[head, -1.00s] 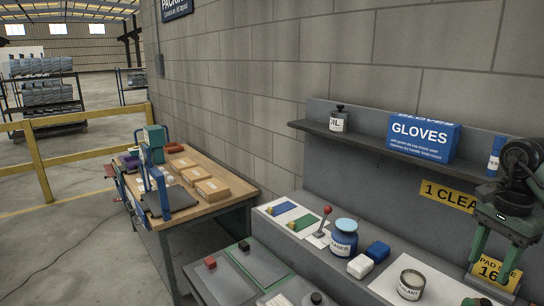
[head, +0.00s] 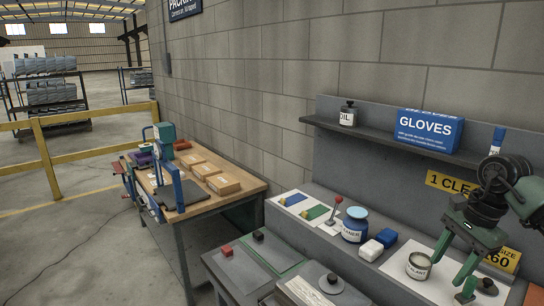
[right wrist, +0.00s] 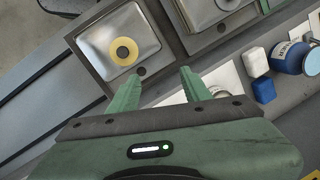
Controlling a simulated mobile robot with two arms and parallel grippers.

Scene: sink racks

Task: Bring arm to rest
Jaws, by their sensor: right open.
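My right gripper (head: 451,274) is at the lower right of the head view, with its green fingers pointing down beside the sealant tin (head: 419,266) in the picture. In the right wrist view its two fingers (right wrist: 158,90) are apart, with nothing between them. Ahead of them lies a metal sink basin (right wrist: 118,42) with a yellow ring (right wrist: 124,50) in it. I cannot tell the gripper's exact height above the counter. My left gripper is not in view.
A shelf (head: 380,136) holds an oil can (head: 347,115) and a blue gloves box (head: 429,131). A blue jar (head: 355,226), a white block (head: 371,250) and a blue block (head: 386,238) stand on the ledge. A wooden workbench (head: 240,193) is at left.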

